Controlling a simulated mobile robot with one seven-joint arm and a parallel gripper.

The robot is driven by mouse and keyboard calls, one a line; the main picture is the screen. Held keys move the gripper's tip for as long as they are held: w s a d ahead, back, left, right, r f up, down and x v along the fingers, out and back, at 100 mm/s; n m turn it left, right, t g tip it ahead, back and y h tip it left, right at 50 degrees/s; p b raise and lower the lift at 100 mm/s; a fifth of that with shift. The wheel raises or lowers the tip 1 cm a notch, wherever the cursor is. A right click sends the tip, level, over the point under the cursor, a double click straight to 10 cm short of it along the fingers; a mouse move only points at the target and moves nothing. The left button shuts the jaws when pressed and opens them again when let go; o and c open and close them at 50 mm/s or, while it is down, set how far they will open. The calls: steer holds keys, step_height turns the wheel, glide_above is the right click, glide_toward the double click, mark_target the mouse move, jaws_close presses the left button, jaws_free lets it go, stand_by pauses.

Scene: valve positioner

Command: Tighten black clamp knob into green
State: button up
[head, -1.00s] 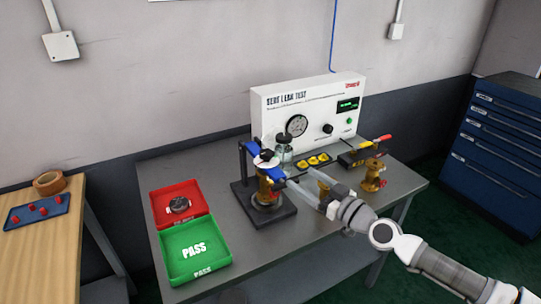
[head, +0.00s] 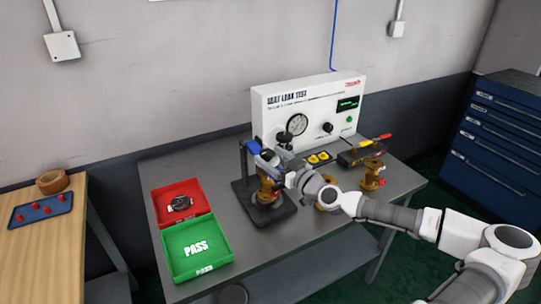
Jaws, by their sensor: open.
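The black clamp knob (head: 283,138) shows as a small dark shape at the top of the test fixture, partly hidden by my gripper. The fixture's blue clamp frame (head: 246,165) stands on a dark base (head: 243,198). A brass valve (head: 264,190) stands upright in it. My gripper (head: 272,158) is at the top of the fixture, close to the knob, with its jaws open. Whether it touches the knob cannot be told. No green knob scale can be made out here.
The white leak test panel (head: 283,100) with gauge stands behind. A red tray (head: 180,196) and a green PASS tray (head: 195,255) lie left of the fixture. Another brass valve (head: 373,175) stands at right, near a red-and-yellow tool (head: 375,140). Bare tabletop lies in front.

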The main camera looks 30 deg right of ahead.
steer(key=shift+w+a, duration=0.1)
steer(key=shift+w, duration=0.2)
steer(key=shift+c, duration=0.3)
jaws_close()
